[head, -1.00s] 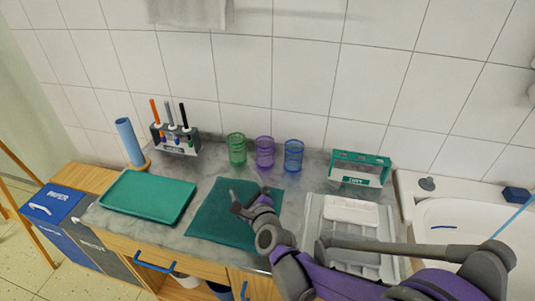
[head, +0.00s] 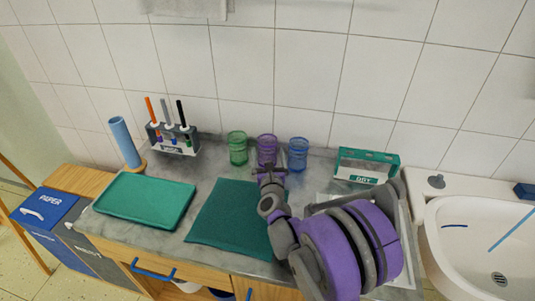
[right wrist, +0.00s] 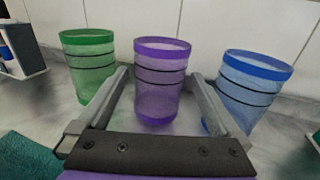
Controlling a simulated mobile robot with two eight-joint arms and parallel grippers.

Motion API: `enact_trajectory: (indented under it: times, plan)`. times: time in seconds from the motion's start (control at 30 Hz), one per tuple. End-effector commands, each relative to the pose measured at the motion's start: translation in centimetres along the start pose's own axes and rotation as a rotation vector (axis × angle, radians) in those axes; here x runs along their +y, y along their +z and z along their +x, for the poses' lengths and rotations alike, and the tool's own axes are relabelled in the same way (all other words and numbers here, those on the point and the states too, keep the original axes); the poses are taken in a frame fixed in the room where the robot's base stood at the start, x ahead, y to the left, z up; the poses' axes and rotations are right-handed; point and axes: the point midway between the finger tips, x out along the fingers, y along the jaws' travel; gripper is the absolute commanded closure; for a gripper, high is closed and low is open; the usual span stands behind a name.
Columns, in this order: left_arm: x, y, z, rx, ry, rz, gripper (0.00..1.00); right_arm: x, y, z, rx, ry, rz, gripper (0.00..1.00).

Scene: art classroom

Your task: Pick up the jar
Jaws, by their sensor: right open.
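Three clear-coloured jars stand in a row on the grey counter by the tiled wall: a green jar (head: 237,148), a purple jar (head: 267,148) and a blue jar (head: 298,153). My right gripper (head: 269,172) is open just in front of the purple jar. In the right wrist view the purple jar (right wrist: 160,82) stands upright between the two spread fingers (right wrist: 158,95), with the green jar (right wrist: 90,65) to the left and the blue jar (right wrist: 245,88) to the right, close to the right finger. I cannot tell whether the fingers touch any jar. My left gripper is not in view.
A teal mat (head: 215,228) and a green tray (head: 146,200) lie on the counter. A marker holder (head: 175,140) and a blue roll (head: 125,142) stand at the left. A green-topped rack (head: 366,168) stands right of the jars, and a sink (head: 475,235) is at far right.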

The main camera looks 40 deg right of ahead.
Motion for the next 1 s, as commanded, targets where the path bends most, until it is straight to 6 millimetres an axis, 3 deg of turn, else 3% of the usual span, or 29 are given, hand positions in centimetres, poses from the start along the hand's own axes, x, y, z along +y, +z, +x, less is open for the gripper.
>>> enact_trajectory:
  times: [0.2,0.47,0.9,1.0]
  plan:
    - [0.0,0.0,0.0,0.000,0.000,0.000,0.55,0.0,0.1,2.7,0.001,0.000,-0.001,0.00]
    - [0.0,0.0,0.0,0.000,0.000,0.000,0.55,0.0,0.1,2.9,0.001,0.001,0.000,0.00]
    - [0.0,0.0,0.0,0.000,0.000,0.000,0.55,0.0,0.1,2.8,0.001,0.001,-0.001,0.77]
    - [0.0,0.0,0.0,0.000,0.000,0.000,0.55,0.0,0.1,2.8,0.000,0.001,-0.001,0.77]
